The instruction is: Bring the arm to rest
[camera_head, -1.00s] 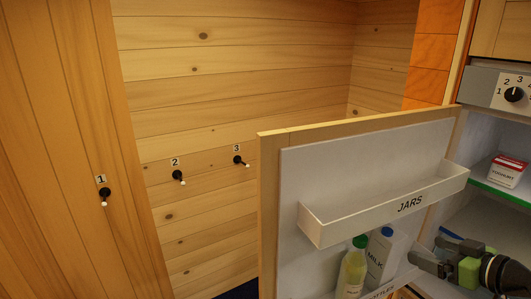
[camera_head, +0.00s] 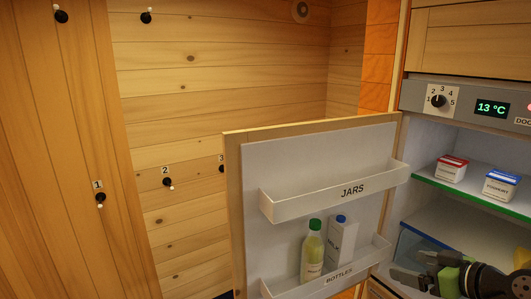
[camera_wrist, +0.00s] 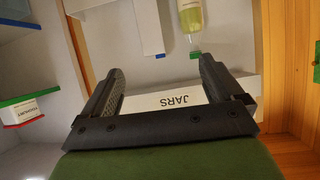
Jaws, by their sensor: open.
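My gripper (camera_head: 418,276) is at the lower right of the head view, in front of the open fridge's lower part. In the wrist view its two fingers (camera_wrist: 157,85) stand wide apart with nothing between them. Beyond them are the fridge door's jars shelf (camera_wrist: 190,100), a green-capped bottle (camera_wrist: 191,22) and a milk carton (camera_wrist: 143,25), all upside down in that view. I cannot tell how far the fingers are from the shelf.
The fridge door (camera_head: 233,220) stands open, with the bottle (camera_head: 313,252) and milk carton (camera_head: 342,245) in its bottles shelf (camera_head: 325,283). Two yoghurt tubs (camera_head: 451,169) (camera_head: 500,186) stand on the green-edged shelf (camera_head: 470,193). Numbered hooks (camera_head: 168,183) are on the wooden wall.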

